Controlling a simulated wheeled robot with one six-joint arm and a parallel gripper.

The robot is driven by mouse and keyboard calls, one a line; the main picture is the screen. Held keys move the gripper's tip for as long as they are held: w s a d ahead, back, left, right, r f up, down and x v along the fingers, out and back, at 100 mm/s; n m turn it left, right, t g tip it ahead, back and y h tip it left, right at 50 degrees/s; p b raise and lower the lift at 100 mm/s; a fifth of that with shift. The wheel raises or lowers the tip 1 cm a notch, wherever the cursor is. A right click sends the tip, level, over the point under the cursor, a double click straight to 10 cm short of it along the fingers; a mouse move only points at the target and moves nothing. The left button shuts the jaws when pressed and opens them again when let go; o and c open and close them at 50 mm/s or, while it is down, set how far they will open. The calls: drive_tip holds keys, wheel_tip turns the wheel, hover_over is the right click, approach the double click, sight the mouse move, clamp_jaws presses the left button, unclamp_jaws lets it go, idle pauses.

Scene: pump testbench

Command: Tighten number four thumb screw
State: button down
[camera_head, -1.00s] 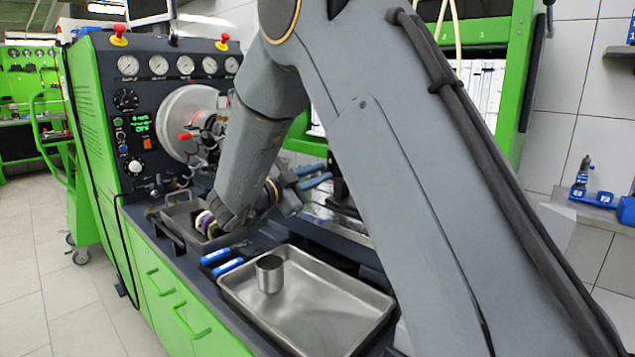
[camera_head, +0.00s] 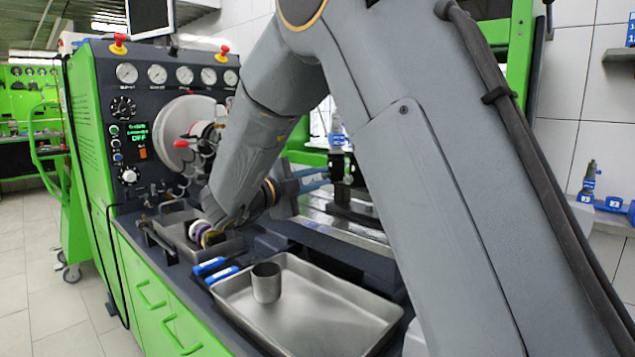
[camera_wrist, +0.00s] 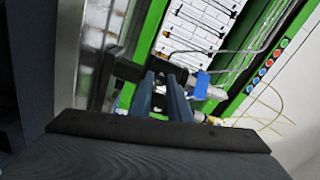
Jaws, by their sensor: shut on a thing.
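My gripper (camera_head: 326,178) reaches right from the wrist, its two blue-grey fingers meeting a black clamp (camera_head: 345,165) on the bench. In the wrist view the fingers (camera_wrist: 161,77) are close together with their tips at the dark clamp bar (camera_wrist: 130,70). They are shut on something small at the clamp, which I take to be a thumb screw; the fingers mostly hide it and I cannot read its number. A blue and silver injector (camera_head: 336,130) stands upright at the clamp and shows right of the fingers in the wrist view (camera_wrist: 200,86).
A metal tray (camera_head: 330,320) with a steel cup (camera_head: 266,282) lies in front, beside blue-handled tools (camera_head: 210,266). A smaller metal basin (camera_head: 175,225) is below my wrist. The control panel (camera_head: 128,130) with gauges stands at left. A green frame (camera_head: 500,60) rises behind the clamp.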

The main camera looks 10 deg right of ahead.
idle(0.4)
drive_tip(key=c, duration=1.7)
unclamp_jaws()
drive_tip(key=shift+o, duration=0.2)
drive_tip(key=v, duration=0.8)
drive_tip(key=shift+b, duration=0.35)
drive_tip(key=shift+d, duration=0.1)
